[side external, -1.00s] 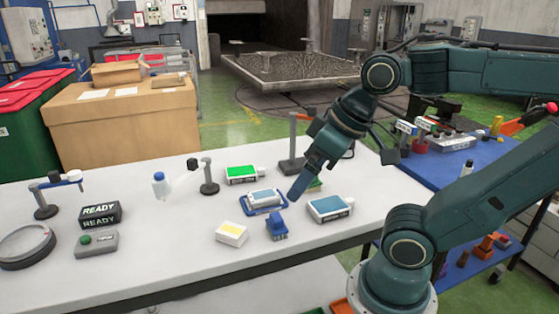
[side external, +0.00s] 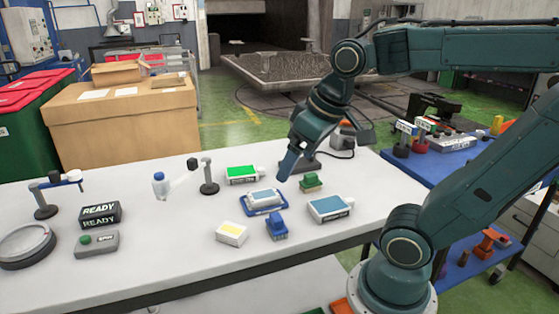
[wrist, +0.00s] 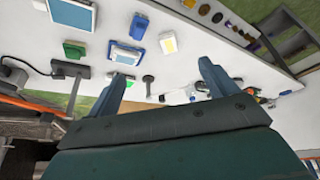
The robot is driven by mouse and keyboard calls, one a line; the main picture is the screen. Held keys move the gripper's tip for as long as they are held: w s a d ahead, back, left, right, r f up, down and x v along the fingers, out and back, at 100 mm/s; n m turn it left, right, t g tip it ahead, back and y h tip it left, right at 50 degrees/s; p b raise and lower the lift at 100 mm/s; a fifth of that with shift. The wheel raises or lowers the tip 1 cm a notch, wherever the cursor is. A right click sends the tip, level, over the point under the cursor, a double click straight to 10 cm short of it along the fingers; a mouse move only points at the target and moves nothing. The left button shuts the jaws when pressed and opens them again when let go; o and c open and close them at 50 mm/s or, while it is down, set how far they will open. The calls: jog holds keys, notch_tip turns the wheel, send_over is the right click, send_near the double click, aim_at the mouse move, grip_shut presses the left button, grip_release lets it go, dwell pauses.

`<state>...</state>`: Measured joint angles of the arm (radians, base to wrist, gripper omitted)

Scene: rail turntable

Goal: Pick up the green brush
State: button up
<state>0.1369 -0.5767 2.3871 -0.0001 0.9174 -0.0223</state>
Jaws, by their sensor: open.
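The green brush (side external: 311,183) lies on the white table, behind the white-and-blue box and right of the blue tray. It also shows at the upper left of the wrist view (wrist: 74,49). A blue brush (side external: 277,228) of similar shape lies nearer the table's front edge. My gripper (side external: 286,170) is above the table, left of the green brush in the side view and apart from it. In the wrist view my gripper (wrist: 162,73) has its two blue fingers spread wide with nothing held between them. The green brush lies outside the fingers, to their left.
A white-and-blue box (side external: 331,208), a blue tray (side external: 247,205) with a white block, a green-topped box (side external: 243,174) and a yellow-labelled box (side external: 232,234) stand nearby. A dark stand with a cable (side external: 342,140) is behind the green brush. The table's front strip is clear.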

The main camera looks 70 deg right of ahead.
jog(key=w+d+m+g, duration=0.2)
jog(key=w+d, duration=0.3)
jog(key=d, duration=0.2)
jog(key=m+g, duration=0.3)
jog(key=m, duration=0.2)
send_over(311, 175)
notch_tip(311, 175, down, 10)
jog(key=shift+y, duration=0.3)
jog(key=shift+d+f, duration=0.1)
jog(key=shift+f, duration=4.35)
jog(key=shift+f, duration=2.6)
jog(key=shift+c, duration=0.3)
jog(key=c, duration=1)
